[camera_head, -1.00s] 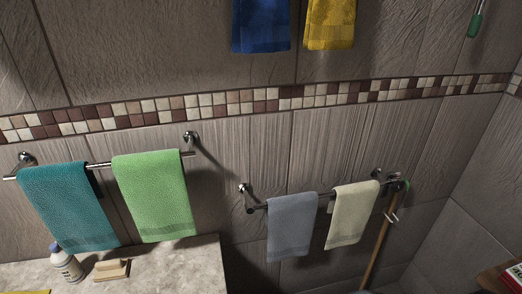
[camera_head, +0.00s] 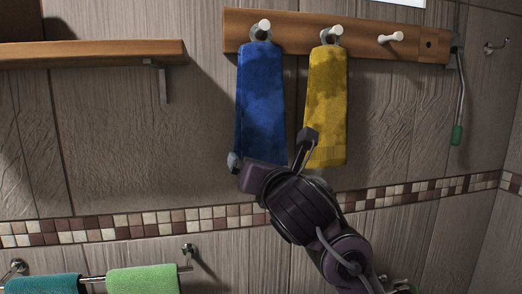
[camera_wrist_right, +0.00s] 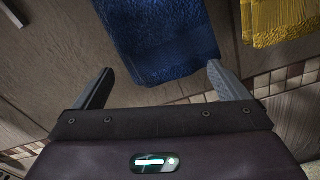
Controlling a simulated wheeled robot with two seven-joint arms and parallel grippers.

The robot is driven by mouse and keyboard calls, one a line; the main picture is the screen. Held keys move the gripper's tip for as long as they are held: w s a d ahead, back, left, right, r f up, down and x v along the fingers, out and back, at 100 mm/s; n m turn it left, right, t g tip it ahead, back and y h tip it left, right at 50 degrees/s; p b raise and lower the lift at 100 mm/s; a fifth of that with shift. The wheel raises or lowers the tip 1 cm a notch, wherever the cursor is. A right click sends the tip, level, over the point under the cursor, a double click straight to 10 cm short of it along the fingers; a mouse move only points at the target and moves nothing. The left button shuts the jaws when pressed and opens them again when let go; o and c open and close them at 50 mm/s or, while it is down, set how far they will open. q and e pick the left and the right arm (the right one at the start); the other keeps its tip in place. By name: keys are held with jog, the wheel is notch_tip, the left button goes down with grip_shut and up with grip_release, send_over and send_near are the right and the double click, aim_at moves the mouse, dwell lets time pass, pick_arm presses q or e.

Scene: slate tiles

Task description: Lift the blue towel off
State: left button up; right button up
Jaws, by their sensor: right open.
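The blue towel (camera_head: 261,95) hangs by a loop from the left white peg (camera_head: 262,28) of a wooden rail (camera_head: 295,25) in the head view. Its lower end is just above and behind my right gripper (camera_head: 271,149). In the right wrist view, the lower part of the blue towel (camera_wrist_right: 165,40) lies between the spread fingers of my right gripper (camera_wrist_right: 160,75). The jaws are open, one finger to each side of the towel's lower end and not closed on it. My left gripper is not in view.
A yellow towel (camera_head: 327,105) hangs on the middle peg, close to my right gripper's right finger. The right peg (camera_head: 392,37) is bare. A wooden shelf (camera_head: 90,54) is at the left. Teal (camera_head: 42,284) and green (camera_head: 143,280) towels hang on a bar below.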

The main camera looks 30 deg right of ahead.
aim_at(263, 116)
jog(key=r+n, duration=0.1)
jog(key=r, duration=0.1)
jog(key=s+r+n+t, duration=0.1)
jog(key=r, duration=0.2)
jog(key=s+d+r+n, duration=0.1)
jog(key=r, duration=0.1)
jog(key=shift+s+r+t+h, duration=0.15)
jog(key=shift+r+t+h, duration=0.15)
jog(key=shift+r+h, duration=0.1)
jog(key=shift+w+r+n, duration=0.2)
jog(key=shift+n, duration=0.1)
jog(key=p+x, duration=0.3)
jog(key=x, duration=0.3)
jog(key=shift+w+r, duration=0.2)
jog(key=shift+w, duration=0.05)
jog(key=shift+w+f, duration=0.1)
jog(key=shift+w, duration=0.25)
jog(key=c, duration=1.1)
